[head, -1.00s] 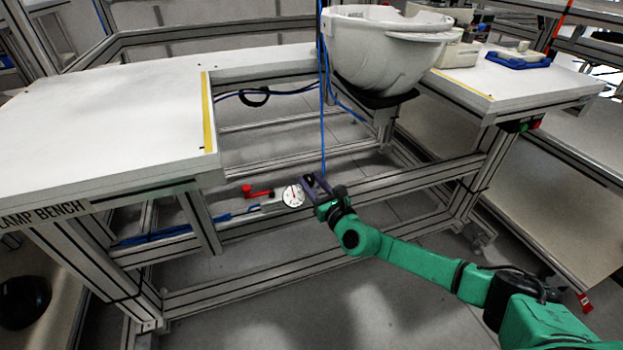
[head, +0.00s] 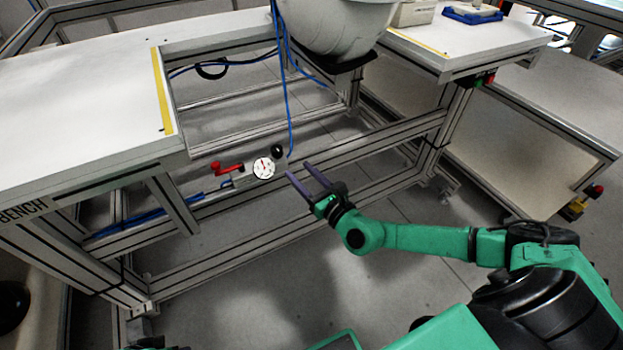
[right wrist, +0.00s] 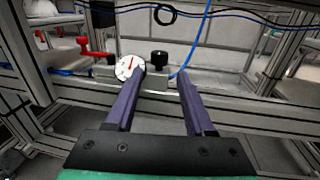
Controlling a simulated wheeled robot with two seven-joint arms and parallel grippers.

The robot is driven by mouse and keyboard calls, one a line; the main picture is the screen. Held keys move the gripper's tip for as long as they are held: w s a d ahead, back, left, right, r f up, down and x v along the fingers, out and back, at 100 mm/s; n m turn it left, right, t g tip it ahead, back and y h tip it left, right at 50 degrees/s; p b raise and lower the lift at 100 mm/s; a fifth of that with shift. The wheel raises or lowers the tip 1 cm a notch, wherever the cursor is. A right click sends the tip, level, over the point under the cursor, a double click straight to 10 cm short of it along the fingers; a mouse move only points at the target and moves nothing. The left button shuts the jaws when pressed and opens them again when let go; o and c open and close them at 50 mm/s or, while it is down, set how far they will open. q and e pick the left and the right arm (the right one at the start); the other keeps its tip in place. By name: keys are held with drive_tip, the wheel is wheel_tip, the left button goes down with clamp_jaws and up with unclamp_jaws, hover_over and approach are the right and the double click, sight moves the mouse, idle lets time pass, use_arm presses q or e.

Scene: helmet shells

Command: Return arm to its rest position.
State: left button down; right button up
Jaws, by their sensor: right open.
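My right gripper (head: 303,173) is on the green arm that comes in from the right in the head view. Its two purple fingers are spread apart with nothing between them; they also show in the right wrist view (right wrist: 162,88). A black knob (head: 277,151) sits on the frame beside a round white gauge (head: 264,168) with a red needle. The fingertips are in front of and to the right of the knob in the head view, apart from it. In the right wrist view the black knob (right wrist: 159,60) shows beyond the gap between the fingers. My left gripper is not in view.
A red lever valve (head: 226,168) is left of the gauge. A large white helmet shell (head: 335,28) stands on a dark support above. The white bench (head: 80,120) is at left, another bench top (head: 470,42) at right. A blue hose (head: 289,100) hangs down. Floor in front is clear.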

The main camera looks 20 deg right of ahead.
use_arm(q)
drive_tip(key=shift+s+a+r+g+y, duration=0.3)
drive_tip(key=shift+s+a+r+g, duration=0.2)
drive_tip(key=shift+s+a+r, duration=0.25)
use_arm(e)
drive_tip(key=v, duration=0.4)
drive_tip(key=shift+s, duration=0.15)
